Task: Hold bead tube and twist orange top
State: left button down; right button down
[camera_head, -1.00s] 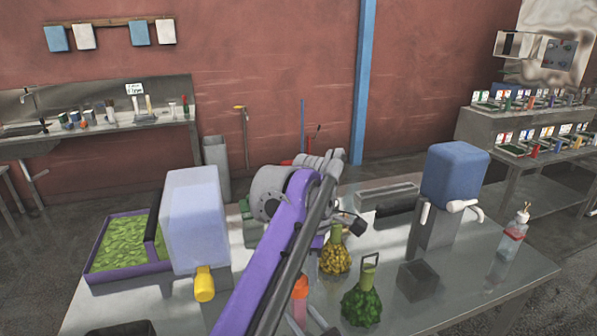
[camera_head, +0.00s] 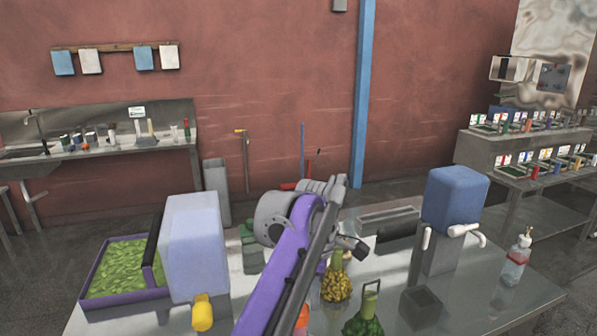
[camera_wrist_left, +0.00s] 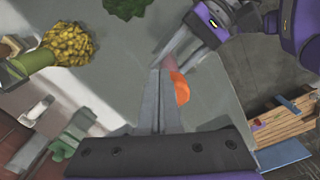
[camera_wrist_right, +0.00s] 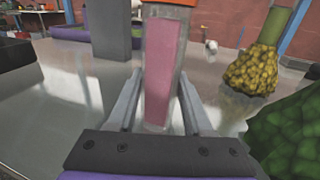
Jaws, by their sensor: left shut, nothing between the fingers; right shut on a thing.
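The bead tube (camera_wrist_right: 165,70) is clear with pink contents and stands roughly upright between the fingers of my right gripper (camera_wrist_right: 160,88), which is shut on it. Its orange top (camera_wrist_right: 168,3) is cut off by the upper edge of the right wrist view. In the left wrist view the orange top (camera_wrist_left: 180,87) shows just right of the fingertips of my left gripper (camera_wrist_left: 160,72), which is shut and empty. Whether they touch is unclear. In the head view a bit of the orange top (camera_head: 302,318) shows beside my purple arm, at the bottom edge.
A yellow beaded vessel (camera_head: 336,285) and a green one (camera_head: 364,322) stand close right of the tube. A grey open box (camera_head: 420,305), a blue-topped dispenser (camera_head: 455,195) and a bottle (camera_head: 516,262) are farther right. A pale dispenser (camera_head: 195,245) and a purple tray (camera_head: 97,295) are left.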

pick_arm(q)
jog(key=shift+d, duration=0.1)
notch_tip(320, 180, up, 7)
jog(key=s, duration=0.3)
notch_tip(320, 180, down, 7)
jog(key=shift+w+a, duration=0.15)
jog(key=shift+a, duration=0.15)
dwell(0.3)
jog(key=shift+w+a, duration=0.2)
jog(key=shift+a, duration=0.1)
dwell(0.9)
jog(key=shift+w, duration=0.3)
jog(key=shift+w+d, duration=0.1)
jog(key=shift+w, duration=0.55)
jog(key=shift+d, duration=0.1)
jog(key=shift+d, duration=0.35)
